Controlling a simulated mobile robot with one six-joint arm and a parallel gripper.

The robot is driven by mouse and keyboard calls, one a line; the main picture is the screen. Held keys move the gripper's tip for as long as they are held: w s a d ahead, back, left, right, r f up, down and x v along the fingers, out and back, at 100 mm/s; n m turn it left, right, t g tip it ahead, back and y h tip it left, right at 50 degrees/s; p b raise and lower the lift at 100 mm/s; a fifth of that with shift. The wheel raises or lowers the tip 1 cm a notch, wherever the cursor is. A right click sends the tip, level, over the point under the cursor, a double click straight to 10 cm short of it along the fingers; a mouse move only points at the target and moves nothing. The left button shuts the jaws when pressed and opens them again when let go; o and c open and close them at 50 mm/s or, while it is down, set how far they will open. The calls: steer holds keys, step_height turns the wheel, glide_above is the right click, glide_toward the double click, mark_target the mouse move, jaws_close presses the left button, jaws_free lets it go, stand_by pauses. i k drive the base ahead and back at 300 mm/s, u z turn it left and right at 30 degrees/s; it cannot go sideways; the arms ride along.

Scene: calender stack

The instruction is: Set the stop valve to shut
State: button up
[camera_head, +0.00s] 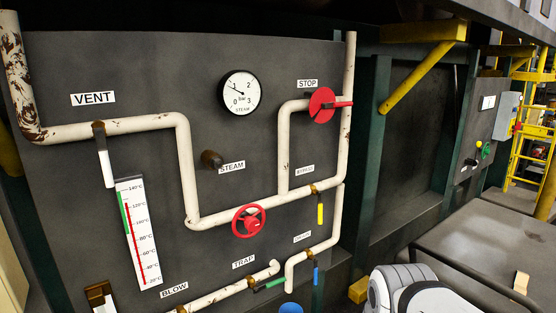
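The stop valve (322,105) is a red disc with a red lever reaching to the right, roughly level. It sits at the upper right of the dark panel, just under the STOP label (307,83). A cream pipe branch (284,145) meets it from the left, and a vertical cream pipe runs along its right side. Nothing touches or covers the valve. My gripper is not in view. A white and grey rounded part of what appears to be my arm shows at the bottom edge, well below and to the right of the valve.
The panel also carries a pressure gauge (241,93), a red handwheel (248,221), a thermometer scale (139,235), a yellow lever (320,214), and green and blue levers. A grey surface (480,250) stands at right. A yellow brace (420,78) juts out right of the valve.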

mark_target(333, 103)
steer(key=z, duration=0.4)
steer(key=i, duration=1)
steer(key=u, duration=0.3)
